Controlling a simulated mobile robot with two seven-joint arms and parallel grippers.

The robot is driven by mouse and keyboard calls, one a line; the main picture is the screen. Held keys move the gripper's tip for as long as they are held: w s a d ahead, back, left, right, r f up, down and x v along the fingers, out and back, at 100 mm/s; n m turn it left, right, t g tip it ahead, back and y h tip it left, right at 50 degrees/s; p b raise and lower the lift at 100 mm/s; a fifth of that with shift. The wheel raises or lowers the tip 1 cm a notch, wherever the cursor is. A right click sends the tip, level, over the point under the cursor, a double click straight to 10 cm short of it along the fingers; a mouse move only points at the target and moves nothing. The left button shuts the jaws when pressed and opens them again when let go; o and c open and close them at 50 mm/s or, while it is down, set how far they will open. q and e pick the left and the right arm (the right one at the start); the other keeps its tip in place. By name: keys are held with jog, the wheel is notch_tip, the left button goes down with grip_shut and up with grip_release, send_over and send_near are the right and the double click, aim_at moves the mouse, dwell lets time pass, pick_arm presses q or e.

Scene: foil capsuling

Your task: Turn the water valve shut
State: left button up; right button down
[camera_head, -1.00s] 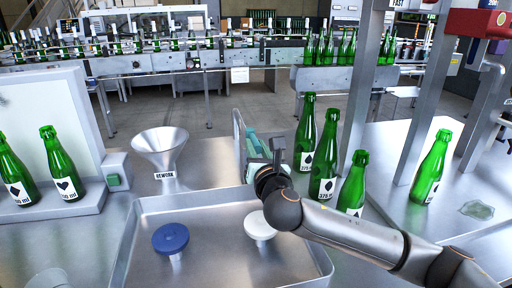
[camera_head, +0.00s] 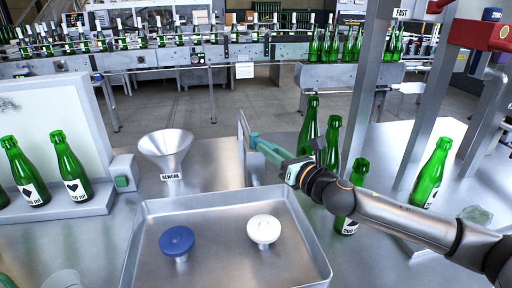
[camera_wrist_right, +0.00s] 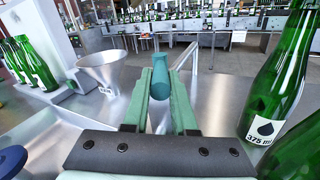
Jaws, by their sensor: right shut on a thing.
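A blue round knob on a short stem (camera_head: 177,240) and a white round knob on a short stem (camera_head: 263,230) stand in the metal tray. No label shows which part is the water valve. My right gripper (camera_head: 258,142) is beyond the tray, pointing left, beside an upright grey metal plate (camera_head: 242,150). In the right wrist view its green fingers (camera_wrist_right: 161,76) are shut on a teal rounded handle (camera_wrist_right: 160,65). What the handle joins is hard to tell. The blue knob shows at the left edge of the wrist view (camera_wrist_right: 10,160).
The tray (camera_head: 140,235) is otherwise empty. A metal funnel (camera_head: 166,148) stands behind it. Green bottles (camera_head: 310,115) stand close to my right gripper and forearm, and more (camera_head: 70,165) stand on the left ledge. A metal post (camera_head: 365,90) rises at the right.

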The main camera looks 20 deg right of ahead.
jog(key=shift+w+d+n+g+y, duration=0.1)
jog(key=shift+d+n+g+y, duration=0.35)
jog(key=shift+y, duration=0.35)
jog(key=shift+a, duration=0.1)
jog(key=c, duration=0.7)
grip_release()
